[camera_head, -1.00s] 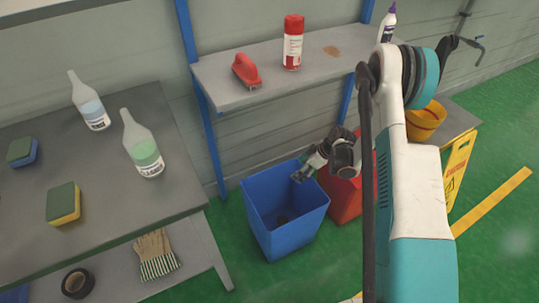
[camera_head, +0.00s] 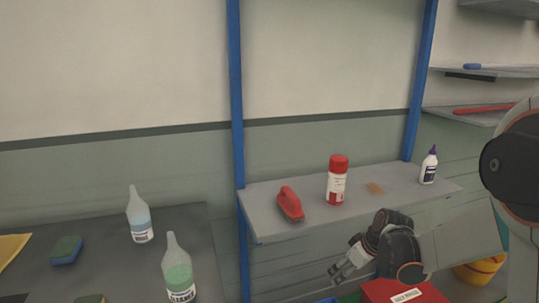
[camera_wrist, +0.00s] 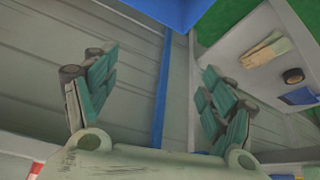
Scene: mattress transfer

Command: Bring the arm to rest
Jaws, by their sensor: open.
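My gripper (camera_head: 350,262) is in the lower right of the head view, just in front of and below the front edge of the wall shelf. Its fingers point to the left. In the wrist view the two green-padded fingers (camera_wrist: 155,68) stand wide apart with nothing between them. The dark wrist and pale arm link run off to the right, and a bigger part of my arm fills the right edge of the head view.
The wall shelf (camera_head: 262,222) holds a red brush (camera_head: 290,204), a red can (camera_head: 337,180) and a white bottle (camera_head: 429,166). A red bin (camera_head: 395,291) lies below my gripper; a yellow bucket (camera_head: 478,271) stands right.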

